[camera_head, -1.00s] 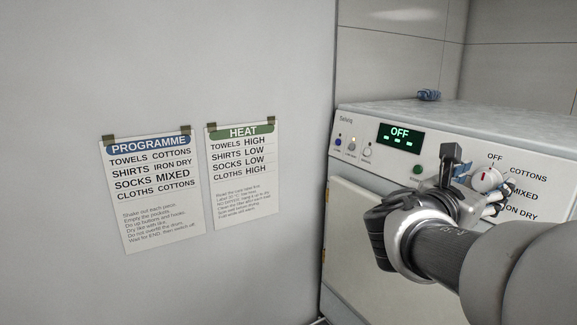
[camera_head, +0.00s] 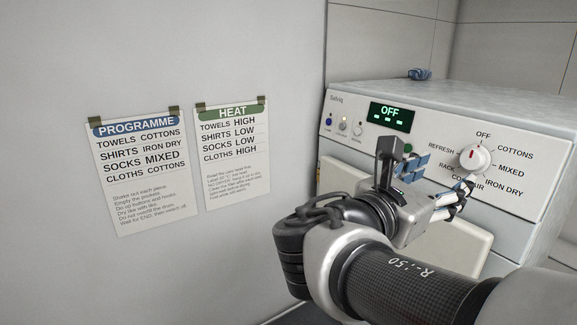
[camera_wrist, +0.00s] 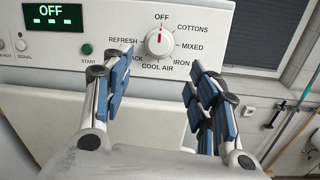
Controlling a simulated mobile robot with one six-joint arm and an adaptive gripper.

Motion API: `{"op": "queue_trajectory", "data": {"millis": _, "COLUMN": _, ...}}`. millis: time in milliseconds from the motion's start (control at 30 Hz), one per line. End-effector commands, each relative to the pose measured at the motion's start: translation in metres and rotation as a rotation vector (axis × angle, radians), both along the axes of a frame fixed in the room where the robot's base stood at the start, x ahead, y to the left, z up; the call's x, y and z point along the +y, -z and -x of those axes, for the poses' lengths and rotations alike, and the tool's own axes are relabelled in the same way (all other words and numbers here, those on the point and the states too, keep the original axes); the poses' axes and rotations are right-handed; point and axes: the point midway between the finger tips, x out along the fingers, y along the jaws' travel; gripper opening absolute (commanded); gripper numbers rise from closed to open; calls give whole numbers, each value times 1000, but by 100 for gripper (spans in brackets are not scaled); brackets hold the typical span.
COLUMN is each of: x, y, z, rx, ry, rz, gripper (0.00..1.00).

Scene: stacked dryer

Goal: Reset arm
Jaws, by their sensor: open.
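My gripper (camera_head: 437,180) is in front of the dryer's control panel, below and left of the programme dial. In the wrist view my gripper (camera_wrist: 158,100) has its blue-padded fingers wide apart with nothing between them. The white programme dial (camera_head: 474,158) has a red mark and is ringed by programme names; it also shows in the wrist view (camera_wrist: 159,41), its mark pointing up at OFF. The fingers look apart from the dial. The dryer (camera_head: 520,205) has a display (camera_head: 391,113) that reads OFF. My arm hides part of the dryer's front.
Two paper notices, PROGRAMME (camera_head: 142,172) and HEAT (camera_head: 233,152), are taped to the grey wall at left. A small blue item (camera_head: 420,74) lies on the dryer top. A grey pole (camera_wrist: 285,125) stands at right in the wrist view.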

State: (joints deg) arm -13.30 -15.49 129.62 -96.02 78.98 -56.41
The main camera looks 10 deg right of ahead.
Motion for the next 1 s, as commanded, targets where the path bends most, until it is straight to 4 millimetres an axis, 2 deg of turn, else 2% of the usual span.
{"op": "queue_trajectory", "data": {"millis": 233, "x": -2, "y": 5, "z": 2, "rx": -5, "ry": 4, "rz": -15, "gripper": 54}}
{"op": "queue_trajectory", "data": {"millis": 267, "x": -3, "y": 10, "z": 4, "rx": -11, "ry": 9, "rz": -31, "gripper": 54}}
{"op": "queue_trajectory", "data": {"millis": 367, "x": -10, "y": 44, "z": 19, "rx": -49, "ry": 42, "rz": -148, "gripper": 54}}
{"op": "queue_trajectory", "data": {"millis": 467, "x": -16, "y": 104, "z": 45, "rx": -131, "ry": 107, "rz": -361, "gripper": 54}}
{"op": "queue_trajectory", "data": {"millis": 500, "x": -16, "y": 133, "z": 57, "rx": -176, "ry": 144, "rz": -465, "gripper": 54}}
{"op": "queue_trajectory", "data": {"millis": 567, "x": -10, "y": 177, "z": 75, "rx": -252, "ry": 208, "rz": -629, "gripper": 54}}
{"op": "queue_trajectory", "data": {"millis": 600, "x": -4, "y": 205, "z": 87, "rx": -308, "ry": 256, "rz": -739, "gripper": 54}}
{"op": "queue_trajectory", "data": {"millis": 667, "x": 9, "y": 247, "z": 103, "rx": -397, "ry": 336, "rz": -906, "gripper": 54}}
{"op": "queue_trajectory", "data": {"millis": 700, "x": 21, "y": 274, "z": 113, "rx": -463, "ry": 397, "rz": -1019, "gripper": 54}}
{"op": "queue_trajectory", "data": {"millis": 800, "x": 58, "y": 336, "z": 133, "rx": -640, "ry": 571, "rz": -1303, "gripper": 54}}
{"op": "queue_trajectory", "data": {"millis": 900, "x": 97, "y": 378, "z": 143, "rx": -805, "ry": 751, "rz": -1545, "gripper": 54}}
{"op": "queue_trajectory", "data": {"millis": 1000, "x": 130, "y": 402, "z": 146, "rx": -936, "ry": 911, "rz": -1725, "gripper": 54}}
